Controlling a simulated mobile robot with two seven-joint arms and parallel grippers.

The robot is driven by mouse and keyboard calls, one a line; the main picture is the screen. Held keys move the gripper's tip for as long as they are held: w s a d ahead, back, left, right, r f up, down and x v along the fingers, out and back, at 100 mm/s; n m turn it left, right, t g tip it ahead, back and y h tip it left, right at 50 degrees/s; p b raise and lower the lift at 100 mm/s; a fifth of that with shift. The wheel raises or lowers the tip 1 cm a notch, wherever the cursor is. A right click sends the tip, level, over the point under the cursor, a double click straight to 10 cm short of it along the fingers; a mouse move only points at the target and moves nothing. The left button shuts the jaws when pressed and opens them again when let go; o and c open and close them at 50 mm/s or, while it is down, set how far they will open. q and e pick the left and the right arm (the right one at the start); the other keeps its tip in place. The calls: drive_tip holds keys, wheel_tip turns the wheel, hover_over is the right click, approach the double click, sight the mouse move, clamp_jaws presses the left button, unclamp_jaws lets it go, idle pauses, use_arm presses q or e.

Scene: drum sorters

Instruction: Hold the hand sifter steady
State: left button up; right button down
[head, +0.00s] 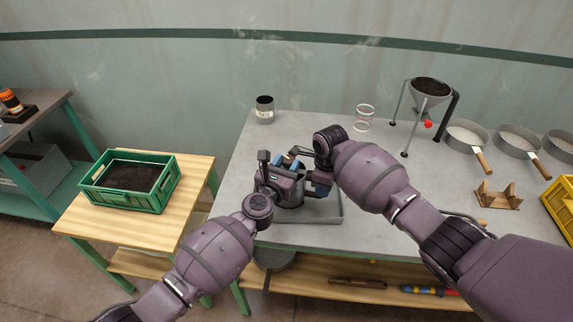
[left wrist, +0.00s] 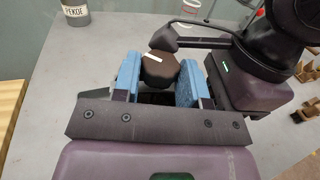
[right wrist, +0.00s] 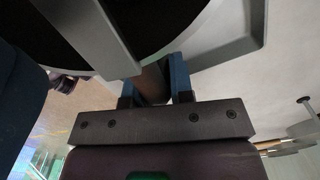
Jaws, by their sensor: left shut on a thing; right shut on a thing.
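The grey hand sifter (head: 291,200) stands at or over the shallow grey tray (head: 330,217) at the front of the grey table. My grippers and arms hide much of it. My left gripper (head: 287,163) is above the sifter. In the left wrist view its blue pads (left wrist: 158,72) are shut on a dark brown knob (left wrist: 160,66) with a white mark. My right gripper (head: 322,180) is low at the sifter's right side. In the right wrist view it is shut on a dark handle (right wrist: 153,82) beside the sifter's round dark-centred body and grey rim (right wrist: 187,42).
A PEKOE canister (head: 265,112) and a clear ringed vessel (head: 364,116) stand behind. A funnel on legs (head: 430,97), sieves (head: 467,136) and a wooden cradle (head: 498,196) are right. A green crate (head: 130,182) with dark contents sits left on a wooden table.

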use_arm(q)
drive_tip(key=shift+d+n+t+y, duration=0.15)
drive_tip(key=shift+n+t+y, duration=0.25)
drive_tip(key=shift+n+y, duration=0.45)
drive_tip(key=shift+y, duration=0.25)
drive_tip(key=o, duration=0.9)
drive_tip(key=shift+s, duration=0.15)
drive_tip(key=v, duration=1.2)
